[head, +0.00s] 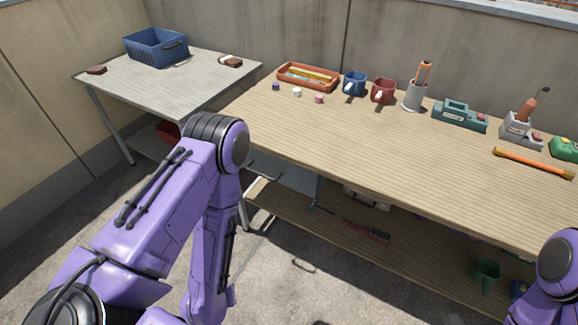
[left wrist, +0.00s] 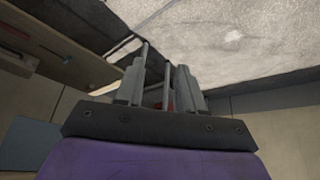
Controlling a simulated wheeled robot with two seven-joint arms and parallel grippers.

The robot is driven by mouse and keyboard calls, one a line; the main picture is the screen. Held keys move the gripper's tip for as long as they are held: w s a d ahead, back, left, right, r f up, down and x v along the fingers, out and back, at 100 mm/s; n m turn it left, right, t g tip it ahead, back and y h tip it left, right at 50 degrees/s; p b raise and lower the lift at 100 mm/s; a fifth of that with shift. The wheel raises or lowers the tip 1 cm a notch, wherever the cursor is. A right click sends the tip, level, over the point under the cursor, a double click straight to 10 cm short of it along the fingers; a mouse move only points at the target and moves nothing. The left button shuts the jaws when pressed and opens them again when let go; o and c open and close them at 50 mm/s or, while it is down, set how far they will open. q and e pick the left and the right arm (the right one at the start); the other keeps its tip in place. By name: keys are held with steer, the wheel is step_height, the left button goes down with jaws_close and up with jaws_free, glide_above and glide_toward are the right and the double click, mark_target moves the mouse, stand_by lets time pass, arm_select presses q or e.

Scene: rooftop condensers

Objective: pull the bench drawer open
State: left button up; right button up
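The wooden bench (head: 400,160) runs along the wall to the right. Under its left end a grey-blue panel (head: 295,178) shows, with a thin dark bar (head: 264,173) at its left; this looks like the drawer and its handle. I cannot tell how far it is out. My left arm hangs down in front of the bench's left end, and its gripper is hidden in the head view. In the left wrist view my left gripper (left wrist: 157,80) has its fingers apart, with nothing clearly held between them. My right gripper is out of view; only part of that arm shows.
A side table (head: 185,85) with a blue basket (head: 155,48) stands at the left. On the bench are an orange tray (head: 308,77), mugs (head: 354,83) and tools. A lower shelf (head: 340,235) holds a few things. Open floor (head: 275,290) lies in front.

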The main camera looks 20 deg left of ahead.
arm_select(q)
steer(key=w+d+f+n+t+h+b, duration=0.15)
steer(key=w+f+n+t+b, duration=0.3)
steer(key=w+b, duration=0.65)
steer(key=n+t+y+b, duration=0.5)
steer(key=n+t+b, duration=0.6)
steer(key=b, duration=0.1)
glide_toward(260, 174)
steer(key=shift+g, duration=0.25)
steer(key=x, duration=1)
steer(key=shift+w+a, duration=0.1)
steer(key=shift+f, duration=0.1)
jaws_close()
